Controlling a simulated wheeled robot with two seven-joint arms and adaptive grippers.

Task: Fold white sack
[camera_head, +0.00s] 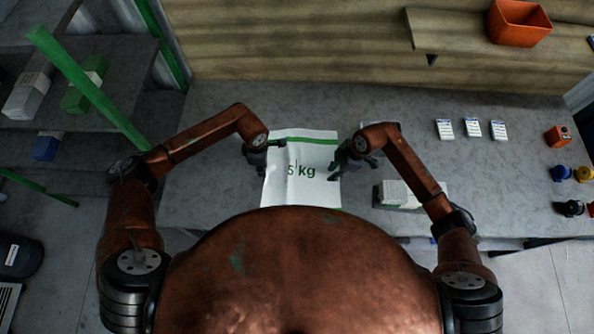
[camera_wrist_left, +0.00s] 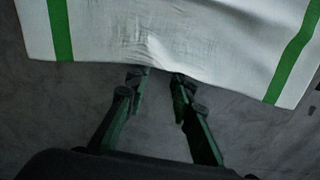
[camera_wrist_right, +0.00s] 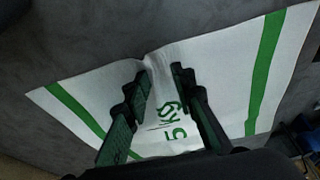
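The white sack (camera_head: 291,185) lies on the grey table between my arms, with "5 kg" in green and a green stripe near its far end. In the left wrist view the sack (camera_wrist_left: 170,30) shows two green stripes and a wrinkled edge at my left fingertips. My left gripper (camera_wrist_left: 157,75) has its fingers apart at that edge, with grey table between them. My right gripper (camera_wrist_right: 160,72) has its fingers apart at the opposite edge of the sack (camera_wrist_right: 215,75). A raised crease shows between its tips, with no clear grip on it. Each gripper partly covers the sack's side in the head view.
A pale box (camera_head: 398,194) lies right of the sack beside my right arm. Several white cards (camera_head: 472,127) and an orange box (camera_head: 558,136) lie farther right. An orange bin (camera_head: 518,24) stands on the wall shelf. Green-posted racks (camera_head: 90,82) stand at left.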

